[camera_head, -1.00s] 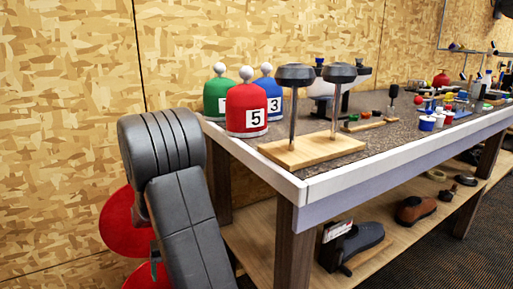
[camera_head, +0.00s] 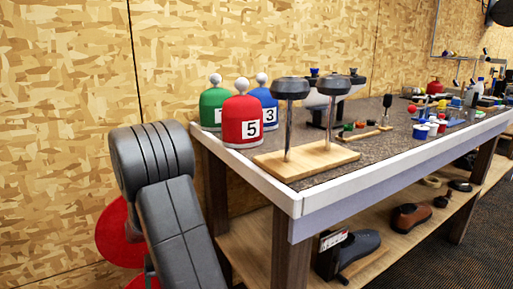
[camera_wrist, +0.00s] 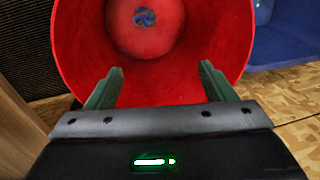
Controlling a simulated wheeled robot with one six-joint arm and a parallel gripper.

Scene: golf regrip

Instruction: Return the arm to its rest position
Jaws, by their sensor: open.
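My gripper (camera_wrist: 158,88) shows in the wrist view with its two green fingers spread apart and nothing between them. Beyond the fingers is the round inside of a red bucket-like thing (camera_wrist: 200,50), with a small blue spot (camera_wrist: 144,17) at its centre. I cannot tell whether the fingers touch it. In the head view my arm (camera_head: 165,190) is folded at the lower left, beside the near corner of the workbench (camera_head: 297,204). The gripper itself is hidden there. A red round thing (camera_head: 115,232) shows partly behind the arm.
On the bench stand red (camera_head: 243,118), green (camera_head: 210,103) and blue (camera_head: 266,103) headcovers and a wooden stand (camera_head: 300,162) with two upright clubs. Shoes (camera_head: 355,247) lie on the lower shelf. A blue thing (camera_wrist: 285,50) is right of the red one. Dark floor (camera_head: 460,262) is open at right.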

